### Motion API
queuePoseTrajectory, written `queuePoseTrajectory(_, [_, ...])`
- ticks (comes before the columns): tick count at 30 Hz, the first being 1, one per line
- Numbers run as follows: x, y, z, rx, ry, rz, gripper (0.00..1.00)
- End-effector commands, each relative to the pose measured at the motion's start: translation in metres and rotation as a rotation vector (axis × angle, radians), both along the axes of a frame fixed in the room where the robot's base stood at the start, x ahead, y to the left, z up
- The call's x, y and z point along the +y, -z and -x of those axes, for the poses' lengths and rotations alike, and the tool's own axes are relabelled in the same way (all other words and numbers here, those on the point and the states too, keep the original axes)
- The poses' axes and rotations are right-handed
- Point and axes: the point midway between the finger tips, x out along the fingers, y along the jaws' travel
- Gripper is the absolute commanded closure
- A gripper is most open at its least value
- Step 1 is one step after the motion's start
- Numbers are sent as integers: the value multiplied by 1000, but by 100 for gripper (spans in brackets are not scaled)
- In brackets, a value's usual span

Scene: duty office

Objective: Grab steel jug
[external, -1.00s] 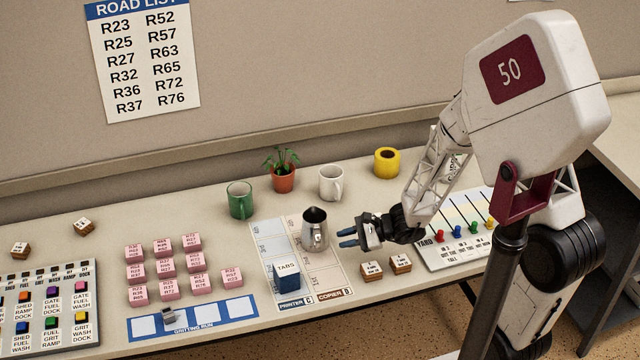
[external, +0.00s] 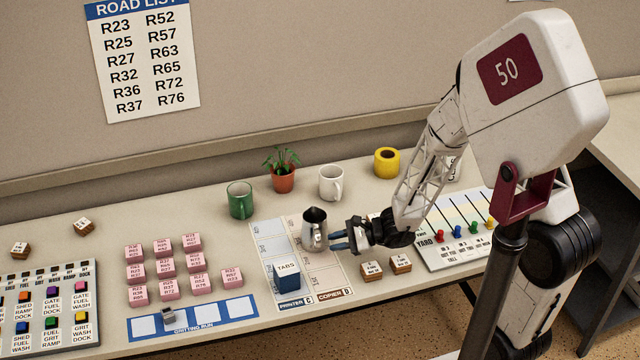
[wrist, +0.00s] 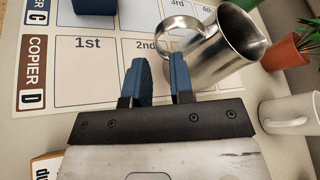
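The steel jug (external: 314,232) stands upright on the printed copier sheet. In the wrist view the jug (wrist: 222,48) is at the upper right, with its looped handle (wrist: 163,32) toward my fingertips. My gripper (external: 336,239) is just right of the jug at about mid-body height. In the wrist view my gripper (wrist: 159,62) is open, with a gap between its blue fingers. The right finger overlaps the jug's handle side in the picture; I cannot tell whether they touch. Nothing is held.
A blue TABS box (external: 287,276) stands left of the jug. Wooden blocks (external: 371,271) lie below my gripper. A yard lever board (external: 462,232) is at right.

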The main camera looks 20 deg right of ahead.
Motion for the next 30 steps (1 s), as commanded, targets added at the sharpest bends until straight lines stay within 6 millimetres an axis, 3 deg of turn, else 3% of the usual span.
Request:
queuePoseTrajectory(14, [4, 2, -1, 0, -1, 0, 78])
queuePoseTrajectory(30, [45, 17, -13, 0, -1, 0, 78])
